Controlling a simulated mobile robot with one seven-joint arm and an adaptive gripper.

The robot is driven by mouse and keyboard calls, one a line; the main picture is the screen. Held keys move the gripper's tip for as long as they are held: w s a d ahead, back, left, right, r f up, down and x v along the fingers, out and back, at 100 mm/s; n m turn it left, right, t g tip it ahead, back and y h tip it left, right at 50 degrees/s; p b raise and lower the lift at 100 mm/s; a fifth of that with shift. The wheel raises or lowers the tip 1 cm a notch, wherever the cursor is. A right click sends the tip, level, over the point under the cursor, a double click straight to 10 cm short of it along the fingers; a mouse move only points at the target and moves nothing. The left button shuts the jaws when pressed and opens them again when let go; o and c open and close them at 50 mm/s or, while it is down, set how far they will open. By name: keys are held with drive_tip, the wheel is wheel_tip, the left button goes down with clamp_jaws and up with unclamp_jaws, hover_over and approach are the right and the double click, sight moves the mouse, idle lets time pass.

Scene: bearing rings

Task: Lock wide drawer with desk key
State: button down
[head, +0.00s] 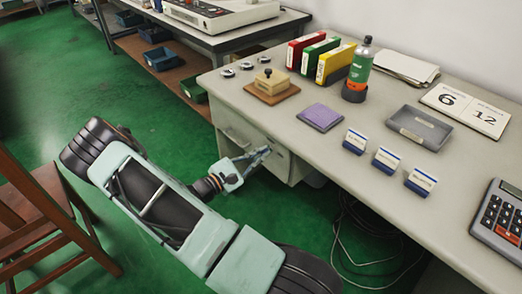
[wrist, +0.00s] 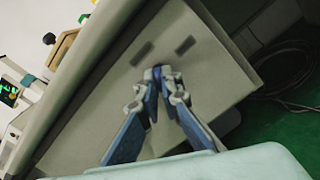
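My gripper (head: 258,158) is at the front of the desk's drawer pedestal (head: 279,162), below the desktop. In the wrist view, my gripper (wrist: 158,82) points at the grey drawer front (wrist: 205,77), its fingers converging on a small dark blue piece (wrist: 157,73). This looks like the head of the desk key, mostly hidden by the fingertips. The fingertips are at or very close to the drawer front; I cannot tell whether the key is in a lock. Two dark slots, one (wrist: 143,53) left and one (wrist: 185,45) right, show on the front beyond the fingertips.
The desktop (head: 330,115) overhangs the pedestal and bears binders (head: 312,57), a bottle (head: 360,70), a purple pad (head: 320,117) and a grey tray (head: 419,127). Cables (head: 365,235) lie under the desk. A wooden chair (head: 45,215) stands at the left. Green floor is open behind my arm.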

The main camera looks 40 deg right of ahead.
drive_tip(key=n+p, duration=0.2)
drive_tip(key=n, duration=0.4)
drive_tip(key=shift+n, duration=0.3)
idle(0.4)
drive_tip(key=c, duration=2.2)
unclamp_jaws()
drive_tip(key=shift+o, duration=0.2)
drive_tip(key=shift+a, duration=0.1)
drive_tip(key=s+a, duration=0.1)
drive_tip(key=a, duration=1)
drive_tip(key=shift+a, duration=0.4)
